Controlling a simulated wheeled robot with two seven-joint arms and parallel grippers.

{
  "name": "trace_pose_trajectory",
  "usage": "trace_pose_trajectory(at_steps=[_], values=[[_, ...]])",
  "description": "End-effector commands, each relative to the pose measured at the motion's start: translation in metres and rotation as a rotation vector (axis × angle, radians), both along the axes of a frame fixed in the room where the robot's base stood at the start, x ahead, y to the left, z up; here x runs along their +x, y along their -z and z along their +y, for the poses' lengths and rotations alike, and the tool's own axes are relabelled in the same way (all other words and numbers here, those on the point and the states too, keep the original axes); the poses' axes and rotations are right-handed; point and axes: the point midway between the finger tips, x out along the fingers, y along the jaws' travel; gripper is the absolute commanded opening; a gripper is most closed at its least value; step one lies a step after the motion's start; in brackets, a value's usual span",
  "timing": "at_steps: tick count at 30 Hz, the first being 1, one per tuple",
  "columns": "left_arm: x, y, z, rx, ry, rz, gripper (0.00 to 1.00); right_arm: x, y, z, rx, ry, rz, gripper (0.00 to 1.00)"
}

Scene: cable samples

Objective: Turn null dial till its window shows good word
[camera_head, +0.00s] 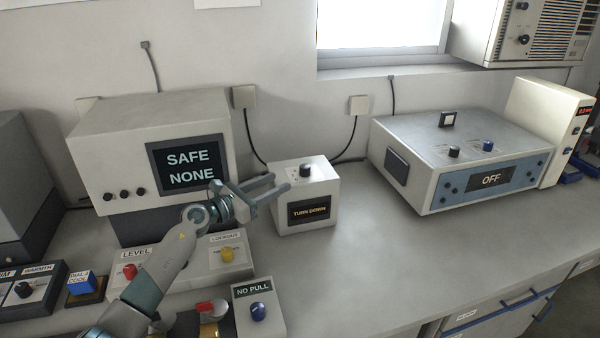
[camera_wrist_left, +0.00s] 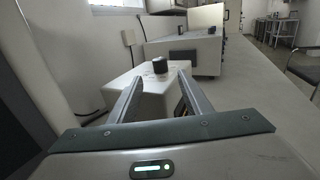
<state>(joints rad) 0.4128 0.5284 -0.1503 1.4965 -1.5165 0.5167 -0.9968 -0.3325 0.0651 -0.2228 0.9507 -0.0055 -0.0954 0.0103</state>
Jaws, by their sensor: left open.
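A small white box (camera_head: 290,222) stands mid-bench with a black dial (camera_head: 306,171) on its top. No name for it is readable, but it fits the null dial. Its front window (camera_head: 310,211) reads "TURN DOWN". My left gripper (camera_head: 280,182) is open and empty, just left of the dial and above the box's left side. In the left wrist view the dial (camera_wrist_left: 160,65) shows between and beyond the fingertips (camera_wrist_left: 160,78), apart from them. The box (camera_wrist_left: 152,104) shows below it. My right gripper is not in view.
A large unit (camera_head: 115,140) with a "SAFE NONE" screen (camera_head: 190,166) stands behind my left arm. A panel with a red knob (camera_head: 129,271) and a yellow knob (camera_head: 227,254) lies below. A "NO PULL" box (camera_head: 258,300) is in front. An "OFF" unit (camera_head: 480,165) stands right; the bench between is clear.

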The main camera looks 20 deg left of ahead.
Motion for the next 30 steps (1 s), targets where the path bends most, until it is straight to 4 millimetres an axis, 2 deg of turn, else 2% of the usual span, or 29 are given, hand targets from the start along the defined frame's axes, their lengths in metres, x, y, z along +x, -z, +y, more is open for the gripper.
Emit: trace_pose_trajectory(at_steps=[7, 12, 15, 21, 30], values=[[0.04, 0.0, -0.025, -0.002, 0.001, -0.003, 0.45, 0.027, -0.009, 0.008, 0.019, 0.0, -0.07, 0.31], [0.064, 0.001, -0.039, -0.001, 0.001, -0.002, 0.45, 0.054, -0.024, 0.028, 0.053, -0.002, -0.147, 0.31], [0.074, 0.002, -0.045, -0.001, 0.0, -0.002, 0.45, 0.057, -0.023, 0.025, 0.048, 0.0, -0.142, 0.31], [0.086, 0.0, -0.051, -0.001, 0.0, -0.001, 0.45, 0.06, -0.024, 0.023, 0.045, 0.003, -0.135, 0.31], [0.087, 0.0, -0.053, 0.001, 0.0, -0.001, 0.45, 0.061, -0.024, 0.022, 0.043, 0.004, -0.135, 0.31]])
